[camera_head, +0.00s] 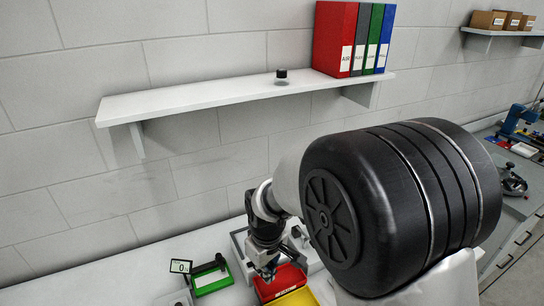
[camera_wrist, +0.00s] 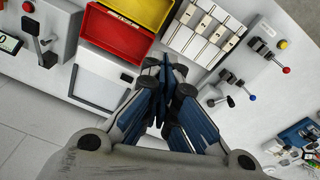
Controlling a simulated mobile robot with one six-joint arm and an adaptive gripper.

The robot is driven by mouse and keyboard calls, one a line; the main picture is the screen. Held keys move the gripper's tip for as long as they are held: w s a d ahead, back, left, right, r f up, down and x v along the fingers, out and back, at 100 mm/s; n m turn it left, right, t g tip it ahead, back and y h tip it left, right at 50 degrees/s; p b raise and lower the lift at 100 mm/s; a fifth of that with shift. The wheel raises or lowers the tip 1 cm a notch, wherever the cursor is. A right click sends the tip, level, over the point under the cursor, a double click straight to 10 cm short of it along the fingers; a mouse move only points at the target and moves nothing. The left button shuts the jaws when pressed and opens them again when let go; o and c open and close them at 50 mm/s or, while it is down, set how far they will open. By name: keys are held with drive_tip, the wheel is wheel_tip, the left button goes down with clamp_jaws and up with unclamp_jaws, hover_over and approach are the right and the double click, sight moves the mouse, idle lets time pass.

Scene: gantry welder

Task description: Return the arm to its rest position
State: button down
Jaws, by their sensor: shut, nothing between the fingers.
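My gripper (camera_wrist: 162,70) is in the lower middle of the wrist view, its blue and grey fingers together and nothing between them. It hangs above the bench front, near the red bin and a white panel. In the head view my gripper (camera_head: 268,272) is small, over the bench by the red bin (camera_head: 282,282). My arm's large black joint housing covers much of the right half of that view and hides part of the bench.
A wall shelf (camera_head: 200,95) carries several binders (camera_head: 352,40) and a small black knob-like item (camera_head: 281,75). On the bench are a yellow bin (camera_head: 298,297), a green tray (camera_head: 211,280) and a small display (camera_head: 180,267). Levers (camera_wrist: 240,88) stand right of the bins in the wrist view.

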drive_tip(key=s+d+r+m+t+b, duration=0.2)
drive_tip(key=s+d+r+m+b, duration=0.45)
drive_tip(key=s+d+r, duration=0.4)
drive_tip(key=s+d+f+m+b, duration=0.1)
drive_tip(key=s+d, duration=0.1)
drive_tip(key=s, duration=0.3)
drive_tip(key=s+d+f+m+t+b, duration=0.1)
drive_tip(key=s+d, duration=0.2)
drive_tip(key=s, duration=0.2)
drive_tip(key=shift+d+f+b, duration=0.15)
drive_tip(key=shift+f+b, duration=0.2)
drive_tip(key=shift+b, duration=0.05)
